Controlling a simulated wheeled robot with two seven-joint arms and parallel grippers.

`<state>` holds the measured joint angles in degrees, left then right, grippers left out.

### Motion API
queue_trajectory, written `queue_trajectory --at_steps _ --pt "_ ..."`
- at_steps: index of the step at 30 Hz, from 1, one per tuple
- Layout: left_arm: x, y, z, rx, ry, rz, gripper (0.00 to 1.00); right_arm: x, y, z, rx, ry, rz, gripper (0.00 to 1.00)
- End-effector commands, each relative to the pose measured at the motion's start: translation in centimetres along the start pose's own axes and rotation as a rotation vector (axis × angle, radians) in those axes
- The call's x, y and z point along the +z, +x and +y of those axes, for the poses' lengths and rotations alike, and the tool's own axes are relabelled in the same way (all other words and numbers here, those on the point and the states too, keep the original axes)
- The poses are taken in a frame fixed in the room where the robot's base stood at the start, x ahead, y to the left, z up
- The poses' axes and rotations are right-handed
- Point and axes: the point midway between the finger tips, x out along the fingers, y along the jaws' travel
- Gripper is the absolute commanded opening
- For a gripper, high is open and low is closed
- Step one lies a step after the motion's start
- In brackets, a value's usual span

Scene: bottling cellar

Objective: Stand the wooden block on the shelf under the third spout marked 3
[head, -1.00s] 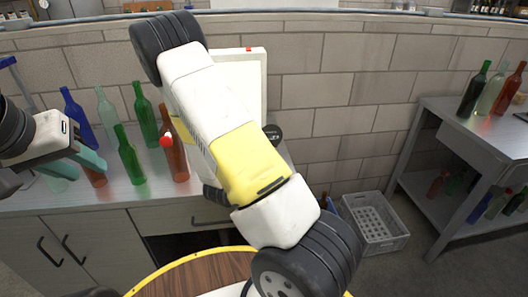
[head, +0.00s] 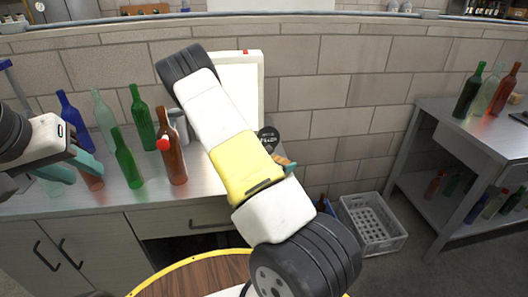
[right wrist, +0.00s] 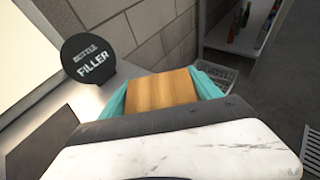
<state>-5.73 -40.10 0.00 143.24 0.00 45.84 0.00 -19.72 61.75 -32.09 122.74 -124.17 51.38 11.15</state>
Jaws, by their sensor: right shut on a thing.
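The wooden block (right wrist: 162,92) is held between the teal fingers of my right gripper, seen in the right wrist view. In the head view my right arm covers most of the right gripper (head: 285,163); only a bit of it shows beside the sign. The white panel of the filler (head: 238,85) stands behind my arm. The spouts, their numbers and the shelf under them are hidden or out of view. My left gripper (head: 70,167) is open and empty at the left, beside the bottles.
A round black "BOTTLE FILLER" sign (right wrist: 88,60) stands on the counter near the block; it also shows in the head view (head: 268,138). Several coloured bottles (head: 143,115) stand on the counter at left. A grey crate (head: 371,223) sits on the floor near a metal table (head: 462,140).

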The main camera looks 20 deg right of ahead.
Motion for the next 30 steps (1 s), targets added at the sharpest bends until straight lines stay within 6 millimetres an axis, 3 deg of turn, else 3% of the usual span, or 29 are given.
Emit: queue_trajectory --at_steps 9,10,13,24,30 --pt "0.0 0.0 0.0 0.0 0.0 0.0 0.36 -0.2 0.1 0.0 0.0 0.001 -0.001 0.23" --pt "0.0 0.0 0.0 0.0 0.0 0.0 0.36 -0.3 0.1 0.0 0.0 0.001 0.0 0.74" --pt "0.0 0.0 0.0 0.0 0.0 0.0 0.36 -0.2 0.1 0.0 0.0 0.001 0.0 0.94" --pt "0.0 0.0 0.0 0.0 0.0 0.0 0.36 0.1 -0.1 0.1 0.001 0.001 -0.001 0.94" --pt "0.0 0.0 0.0 0.0 0.0 0.0 0.36 0.0 -3.0 0.1 0.004 0.0 0.001 0.94"
